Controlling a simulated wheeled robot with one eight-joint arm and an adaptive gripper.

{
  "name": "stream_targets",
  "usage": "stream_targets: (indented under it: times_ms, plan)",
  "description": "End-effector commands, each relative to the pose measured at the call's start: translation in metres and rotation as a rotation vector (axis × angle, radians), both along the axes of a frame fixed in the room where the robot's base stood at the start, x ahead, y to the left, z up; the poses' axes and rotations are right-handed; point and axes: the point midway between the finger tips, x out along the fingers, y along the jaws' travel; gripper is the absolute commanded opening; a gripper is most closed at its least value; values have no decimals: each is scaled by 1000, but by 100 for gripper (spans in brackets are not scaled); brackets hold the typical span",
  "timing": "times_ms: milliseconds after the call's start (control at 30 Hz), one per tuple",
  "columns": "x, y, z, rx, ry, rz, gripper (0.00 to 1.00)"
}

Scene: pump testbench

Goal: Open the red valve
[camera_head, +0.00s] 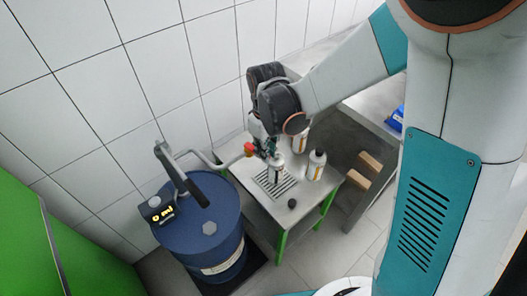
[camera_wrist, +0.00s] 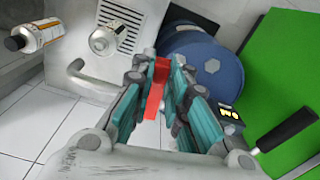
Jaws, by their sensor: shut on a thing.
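The red valve handle (camera_wrist: 157,88) lies between the two teal fingers of my gripper (camera_wrist: 160,72) in the wrist view, and the fingers are closed on it. In the head view the red valve (camera_head: 249,149) shows at the end of a grey pipe (camera_head: 217,162), beside my gripper (camera_head: 262,148). The fingers hide part of the valve in both views. An uncapped white bottle (camera_head: 276,173) stands upright on the grate just below my gripper; it also shows in the wrist view (camera_wrist: 104,41).
A blue barrel (camera_head: 212,228) with a black lever (camera_head: 182,175) and a lit display (camera_head: 157,208) stands left of the green-legged table (camera_head: 262,211). A capped bottle (camera_head: 316,165), another bottle (camera_head: 299,143) and a loose black cap (camera_head: 292,203) are on the table.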

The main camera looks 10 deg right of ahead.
Motion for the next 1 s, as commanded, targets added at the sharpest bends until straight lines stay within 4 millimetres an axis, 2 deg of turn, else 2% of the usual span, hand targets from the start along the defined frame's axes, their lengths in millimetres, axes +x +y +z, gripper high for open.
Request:
stream_targets:
  times_ms: [500, 1000]
  plan:
    - [28, -19, -1, 0, 0, 468, 0]
    - [62, -23, -1, 0, 0, 944, 0]
